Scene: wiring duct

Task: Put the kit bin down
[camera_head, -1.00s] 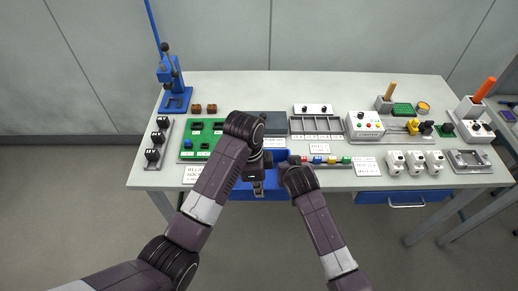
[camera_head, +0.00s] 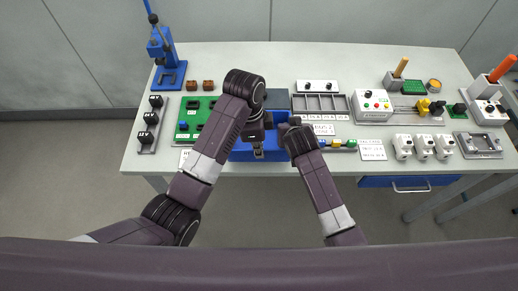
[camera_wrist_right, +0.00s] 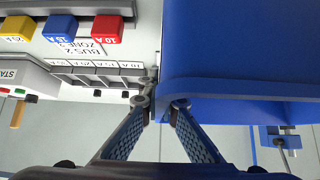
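The kit bin is a blue open box (camera_head: 241,152) low in the middle of the head view, at the table's front edge. My left gripper (camera_head: 258,152) is in front of the bin in that view; whether its fingers hold the bin is unclear. My right gripper (camera_head: 292,126) is at the bin's right side. In the right wrist view, the right gripper's fingertips (camera_wrist_right: 164,102) are close together on either side of the bin's blue wall (camera_wrist_right: 240,85). The bin's inside is mostly hidden by my arms. I cannot tell whether its underside touches the table.
The green board (camera_head: 187,124) lies left of the bin, and a grey divided tray (camera_head: 320,103) lies behind it to the right. Coloured fuses (camera_head: 337,143) and a label card (camera_head: 372,150) lie to its right. A blue drawer (camera_head: 410,182) hangs under the table's right side.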

